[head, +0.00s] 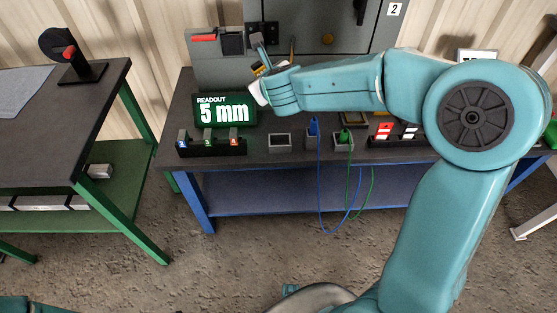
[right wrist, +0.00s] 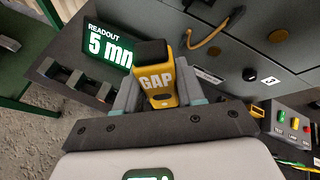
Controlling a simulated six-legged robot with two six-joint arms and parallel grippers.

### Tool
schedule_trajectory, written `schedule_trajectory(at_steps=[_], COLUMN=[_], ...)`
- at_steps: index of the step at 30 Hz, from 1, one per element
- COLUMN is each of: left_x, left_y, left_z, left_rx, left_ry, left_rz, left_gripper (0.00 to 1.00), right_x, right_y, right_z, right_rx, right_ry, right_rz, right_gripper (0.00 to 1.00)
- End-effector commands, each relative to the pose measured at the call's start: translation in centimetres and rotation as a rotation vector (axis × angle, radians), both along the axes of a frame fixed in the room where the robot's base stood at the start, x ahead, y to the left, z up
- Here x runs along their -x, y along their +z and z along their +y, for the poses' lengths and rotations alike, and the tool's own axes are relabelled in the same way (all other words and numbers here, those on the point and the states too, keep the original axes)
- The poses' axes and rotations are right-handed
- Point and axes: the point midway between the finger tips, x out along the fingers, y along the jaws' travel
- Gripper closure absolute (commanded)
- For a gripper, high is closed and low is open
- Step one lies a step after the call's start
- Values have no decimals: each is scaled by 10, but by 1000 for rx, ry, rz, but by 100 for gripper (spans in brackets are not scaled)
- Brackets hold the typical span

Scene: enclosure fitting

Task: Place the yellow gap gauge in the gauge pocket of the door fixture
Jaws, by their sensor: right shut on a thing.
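The yellow gap gauge (right wrist: 158,84), marked GAP and with a black end, is between the jaws of my right gripper (right wrist: 157,95) in the right wrist view. In the head view my right gripper (head: 262,82) is above the back of the dark bench, and only a small part of the gauge (head: 262,69) shows. The gauge is held in the air near a grey upright panel (head: 207,72), which looks like the door fixture. A dark square holder (head: 232,43) and a red-topped piece (head: 203,38) are on it. I cannot tell which part is the gauge pocket. My left gripper is out of view.
A readout (head: 224,111) showing 5 mm stands on the bench (head: 262,153), behind a block rack (head: 211,146). Small grey boxes, with blue and green cables (head: 320,190), are along the front. A grey cabinet (head: 340,25) stands behind. A green-legged table (head: 60,125) is at left.

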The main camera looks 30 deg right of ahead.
Motion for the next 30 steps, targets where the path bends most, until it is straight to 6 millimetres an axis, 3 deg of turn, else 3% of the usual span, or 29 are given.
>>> schedule_trajectory(at_steps=[1,6,11,14,24,30], left_x=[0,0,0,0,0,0], left_y=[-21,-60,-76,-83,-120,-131], left_z=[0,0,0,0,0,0], left_rx=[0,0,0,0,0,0], left_ry=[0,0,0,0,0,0], left_rz=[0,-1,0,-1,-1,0], left_gripper=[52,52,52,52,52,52], right_x=[-2,-6,-7,-7,-7,-7], right_y=[-14,-27,-27,-38,-136,-174], right_z=[-8,-31,-44,-45,-42,-43], right_rx=[-52,-218,-286,-294,-295,-296], right_ry=[-60,-274,-385,-405,-405,-405], right_rz=[-47,-229,-332,-349,-347,-349], right_gripper=[97,97,97,97,97,97])
